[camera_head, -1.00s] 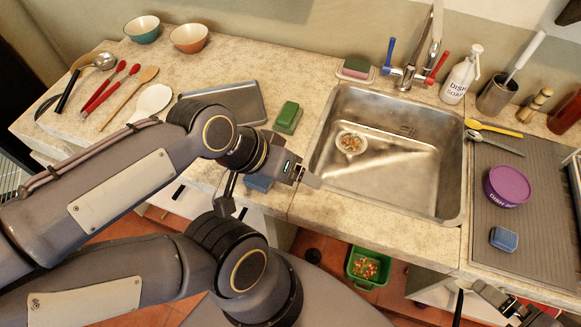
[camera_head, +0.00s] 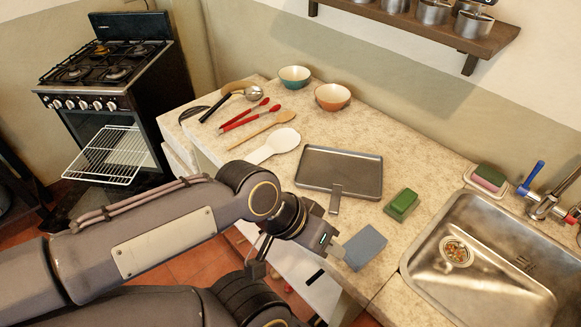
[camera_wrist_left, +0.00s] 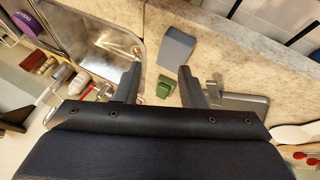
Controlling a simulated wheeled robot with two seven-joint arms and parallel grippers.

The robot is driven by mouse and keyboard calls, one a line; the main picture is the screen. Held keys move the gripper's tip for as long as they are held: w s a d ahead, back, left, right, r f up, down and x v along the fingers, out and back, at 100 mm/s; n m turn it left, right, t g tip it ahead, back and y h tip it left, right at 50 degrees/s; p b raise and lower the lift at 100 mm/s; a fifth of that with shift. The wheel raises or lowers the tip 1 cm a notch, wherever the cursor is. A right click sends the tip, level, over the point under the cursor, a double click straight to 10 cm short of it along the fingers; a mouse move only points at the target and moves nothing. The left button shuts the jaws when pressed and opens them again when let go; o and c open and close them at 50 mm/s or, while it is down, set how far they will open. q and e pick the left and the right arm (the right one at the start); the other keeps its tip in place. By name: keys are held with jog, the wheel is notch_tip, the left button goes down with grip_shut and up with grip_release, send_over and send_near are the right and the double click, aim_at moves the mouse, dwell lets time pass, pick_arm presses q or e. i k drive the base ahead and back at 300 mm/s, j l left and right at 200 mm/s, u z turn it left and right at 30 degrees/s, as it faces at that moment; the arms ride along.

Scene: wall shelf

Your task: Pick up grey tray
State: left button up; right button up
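The grey tray (camera_head: 312,181) is a shallow rectangular metal tray lying flat on the stone counter, with its raised rim showing. Part of it shows at the right in the left wrist view (camera_wrist_left: 247,104), partly behind a finger. My left gripper (camera_head: 338,223) is open and empty at the tray's near side, by the counter's front edge. One finger overlaps the tray's near rim in the head view; I cannot tell whether it touches. Its two spread fingers also show in the left wrist view (camera_wrist_left: 160,84). My right gripper is not in view.
A green sponge (camera_head: 402,204) lies right of the tray. A blue-grey flat block (camera_head: 366,246) lies beside my left gripper. A white spoon (camera_head: 275,145) and red utensils (camera_head: 245,116) lie left of the tray. The sink (camera_head: 480,270) is at right; bowls (camera_head: 332,97) stand behind.

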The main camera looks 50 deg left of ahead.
aim_at(336, 172)
jog(key=j+u, duration=0.1)
jog(key=u, duration=0.25)
jog(key=j+u, duration=0.15)
jog(key=u, duration=0.2)
jog(key=j+u, duration=0.1)
jog(key=u, duration=0.2)
jog(key=i+j+z, duration=0.2)
jog(key=j, duration=0.4)
jog(key=i+j+z, duration=0.2)
jog(key=j, duration=0.35)
jog(key=j+z, duration=0.15)
jog(key=j, duration=0.5)
jog(key=i+j+z, duration=0.2)
jog(key=j, duration=0.45)
jog(key=k+l, duration=0.05)
jog(key=k, duration=0.05)
